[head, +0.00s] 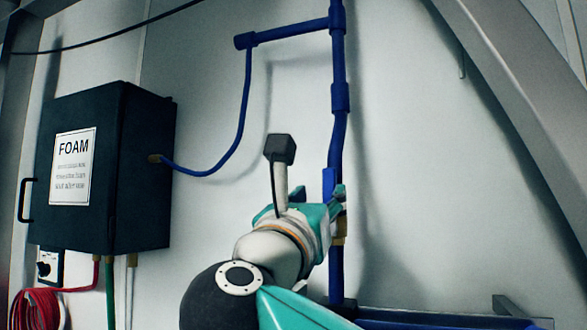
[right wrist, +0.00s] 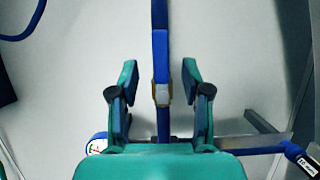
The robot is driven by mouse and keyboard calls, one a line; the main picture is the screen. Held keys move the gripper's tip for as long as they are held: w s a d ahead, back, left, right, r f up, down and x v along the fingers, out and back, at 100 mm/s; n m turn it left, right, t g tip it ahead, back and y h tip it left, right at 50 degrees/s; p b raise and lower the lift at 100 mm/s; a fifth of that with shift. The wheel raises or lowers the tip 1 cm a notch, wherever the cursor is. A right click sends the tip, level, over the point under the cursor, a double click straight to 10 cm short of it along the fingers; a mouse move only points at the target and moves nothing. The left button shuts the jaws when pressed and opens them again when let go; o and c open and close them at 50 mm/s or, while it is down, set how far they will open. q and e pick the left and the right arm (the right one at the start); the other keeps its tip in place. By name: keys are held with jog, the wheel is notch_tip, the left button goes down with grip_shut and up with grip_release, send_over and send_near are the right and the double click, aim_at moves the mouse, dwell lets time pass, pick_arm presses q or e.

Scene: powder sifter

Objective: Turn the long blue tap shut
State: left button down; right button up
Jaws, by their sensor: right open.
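The long blue tap (head: 328,184) is on the vertical blue pipe (head: 339,145). In the right wrist view its flat blue lever (right wrist: 160,55) points up, in line with the pipe, above a brass valve body (right wrist: 162,93). My right gripper (head: 335,196) is at the tap and hides part of it in the head view. In the right wrist view my right gripper (right wrist: 160,75) is open. One teal finger is on each side of the lever, with a visible gap on both sides. My left gripper is not in view.
A dark FOAM box (head: 110,170) hangs on the wall at left, with a blue hose (head: 243,125) running to the pipe. A red hose coil (head: 38,308) is below it. A small gauge (right wrist: 97,144) and a grey bracket (right wrist: 262,122) are low in the right wrist view.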

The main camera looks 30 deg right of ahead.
aim_at(327, 185)
jog(key=p+x, duration=0.2)
jog(key=x, duration=0.2)
jog(key=shift+w+d+r, duration=0.15)
jog(key=shift+d+r, duration=0.1)
jog(key=shift+r, duration=0.05)
jog(key=shift+w+d+r, duration=0.1)
jog(key=shift+w+d, duration=0.4)
jog(key=shift+c, duration=0.2)
grip_shut()
